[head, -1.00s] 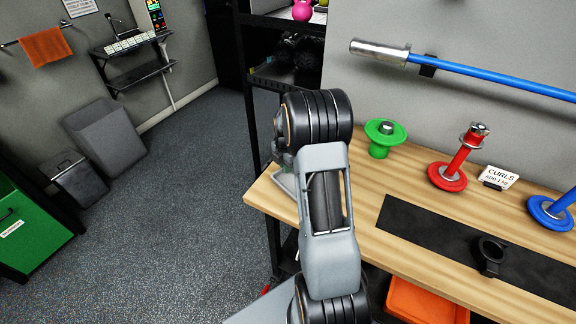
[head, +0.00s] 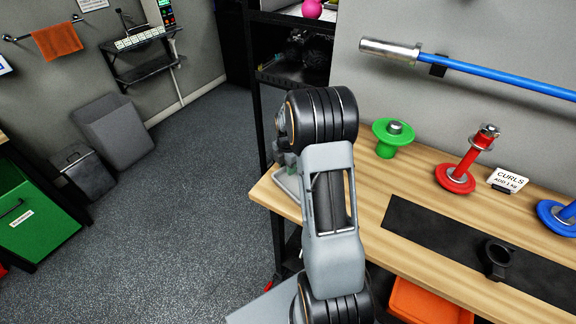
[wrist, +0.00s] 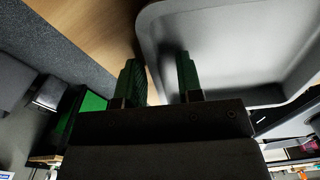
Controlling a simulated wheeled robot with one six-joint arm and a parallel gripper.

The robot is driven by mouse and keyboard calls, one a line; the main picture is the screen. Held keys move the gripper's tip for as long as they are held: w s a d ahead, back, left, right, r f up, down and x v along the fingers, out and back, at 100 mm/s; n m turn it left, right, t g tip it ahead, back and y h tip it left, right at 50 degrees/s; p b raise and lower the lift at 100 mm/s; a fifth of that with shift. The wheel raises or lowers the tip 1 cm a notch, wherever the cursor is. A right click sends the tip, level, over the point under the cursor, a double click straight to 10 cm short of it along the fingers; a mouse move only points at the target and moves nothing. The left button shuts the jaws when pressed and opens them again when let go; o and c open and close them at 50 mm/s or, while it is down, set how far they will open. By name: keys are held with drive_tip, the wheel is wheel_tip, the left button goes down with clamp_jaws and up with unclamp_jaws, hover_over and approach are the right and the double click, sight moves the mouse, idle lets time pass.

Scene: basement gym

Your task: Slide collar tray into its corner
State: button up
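The collar tray is a light grey, shallow tray at the left end of the wooden bench. In the head view only a sliver of the tray (head: 291,188) shows, and my arm hides the rest. In the wrist view the tray (wrist: 235,45) fills the upper right, with its rounded wall and floor visible. My gripper (wrist: 160,78) has two green-padded fingers with a gap between them. The left finger is over bare wood outside the tray; the right one overlaps the tray's inner side. The tray's edge runs between them, and I see no clear contact.
On the bench (head: 375,190) stand a green weight holder (head: 393,140), a red one (head: 462,170) and a blue one (head: 558,216). A black mat (head: 450,240) carries a black ring clamp (head: 496,258). A black shelf rack stands behind the bench's left end. Open floor lies left.

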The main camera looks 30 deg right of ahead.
wheel_tip(320, 180, up, 14)
drive_tip(key=shift+b, duration=0.45)
drive_tip(key=shift+f, duration=0.1)
idle(0.7)
drive_tip(key=s+a+r+m+t, duration=0.2)
drive_tip(key=s+a+m+t, duration=0.2)
drive_tip(key=s+a+m, duration=1.2)
drive_tip(key=s+m, duration=0.2)
drive_tip(key=m, duration=0.1)
drive_tip(key=shift+s+m, duration=0.3)
drive_tip(key=shift+m, duration=0.1)
